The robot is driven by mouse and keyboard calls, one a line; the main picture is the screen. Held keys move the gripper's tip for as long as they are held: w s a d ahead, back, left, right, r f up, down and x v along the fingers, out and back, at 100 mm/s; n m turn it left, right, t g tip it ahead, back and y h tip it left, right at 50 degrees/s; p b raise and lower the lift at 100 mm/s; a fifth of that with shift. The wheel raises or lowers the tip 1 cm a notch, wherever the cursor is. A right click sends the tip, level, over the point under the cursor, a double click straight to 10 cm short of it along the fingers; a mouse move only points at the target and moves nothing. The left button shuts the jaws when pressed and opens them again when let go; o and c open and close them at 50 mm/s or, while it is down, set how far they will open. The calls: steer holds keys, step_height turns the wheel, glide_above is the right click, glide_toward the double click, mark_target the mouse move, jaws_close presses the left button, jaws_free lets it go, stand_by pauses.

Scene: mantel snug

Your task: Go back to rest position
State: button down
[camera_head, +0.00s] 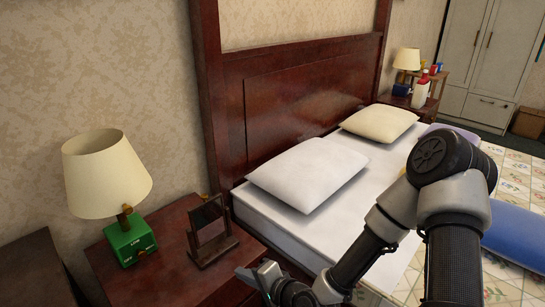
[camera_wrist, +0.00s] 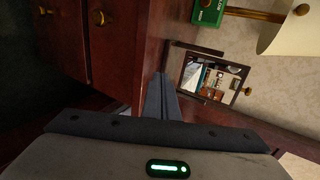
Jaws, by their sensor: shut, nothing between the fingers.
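My gripper (camera_head: 262,277) is at the bottom middle of the head view, beside the front right edge of the nightstand (camera_head: 165,262). In the wrist view my gripper (camera_wrist: 161,98) shows its fingers together, with nothing between them. The fingers point toward the nightstand, which appears turned on its side there. My arm reaches in from the right, over the bed.
On the nightstand stand a lamp with a green base (camera_head: 130,238) and a small framed mirror (camera_head: 211,231). The bed (camera_head: 290,222) with a white pillow (camera_head: 308,173) lies right of it. A dark wooden piece (camera_head: 32,272) stands at the lower left.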

steer(key=s+d+r+n+g+h, duration=0.2)
steer(key=d+r+n+h, duration=0.65)
steer(key=d+r, duration=1.15)
steer(key=s+d+r+h+p, duration=0.15)
steer(key=s+d+r, duration=0.25)
steer(key=s+r, duration=0.95)
step_height(320, 180, up, 20)
steer(key=s+p, duration=0.1)
steer(key=p, duration=2.1)
steer(key=shift+s+d+r, duration=0.15)
steer(key=shift+d, duration=0.05)
steer(key=shift+d+m, duration=0.1)
steer(key=shift+m, duration=0.15)
